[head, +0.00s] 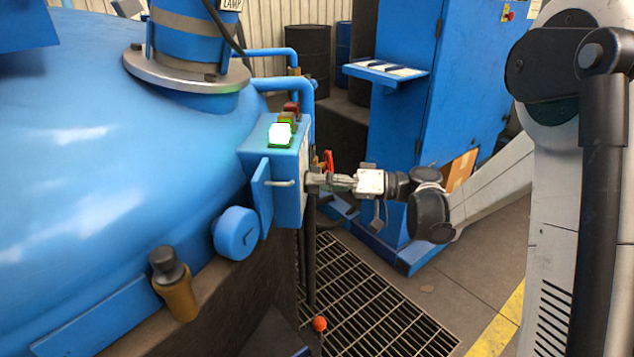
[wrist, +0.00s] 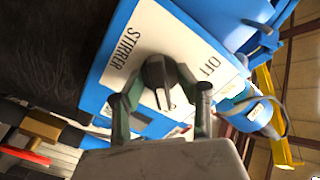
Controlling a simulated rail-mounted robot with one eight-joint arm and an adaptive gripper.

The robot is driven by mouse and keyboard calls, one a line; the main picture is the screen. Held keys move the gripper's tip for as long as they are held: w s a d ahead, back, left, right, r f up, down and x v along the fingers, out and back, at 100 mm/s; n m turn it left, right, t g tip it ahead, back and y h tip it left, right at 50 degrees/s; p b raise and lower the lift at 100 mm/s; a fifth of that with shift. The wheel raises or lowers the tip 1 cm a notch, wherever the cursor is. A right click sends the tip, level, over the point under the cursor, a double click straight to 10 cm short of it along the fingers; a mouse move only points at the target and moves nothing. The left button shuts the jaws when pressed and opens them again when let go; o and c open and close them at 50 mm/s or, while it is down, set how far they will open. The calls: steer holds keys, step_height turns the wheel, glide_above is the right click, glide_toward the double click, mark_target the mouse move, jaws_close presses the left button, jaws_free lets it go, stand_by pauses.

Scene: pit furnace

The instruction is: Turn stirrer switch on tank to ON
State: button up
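The stirrer switch (wrist: 158,78) is a dark round knob with a pale bar on a white plate (wrist: 150,38) in the wrist view. The plate reads STIRRER to the left of the knob and OFF to its upper right; no ON label can be read. My gripper (wrist: 161,76) has one finger on each side of the knob, and both fingertips appear to touch it. In the head view my gripper (head: 318,180) meets the right face of the blue control box (head: 257,159) on the tank (head: 100,170); the knob is hidden there.
A green lamp (head: 280,135) glows on the box top, with unlit amber (head: 287,117) and red (head: 291,108) lamps behind. A red handle (head: 328,160) shows just behind my gripper. A blue cabinet (head: 410,120) stands to the right. Floor grating (head: 370,310) lies below.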

steer(key=s+d, duration=0.1)
steer(key=d, duration=1.1)
steer(key=shift+s, duration=0.3)
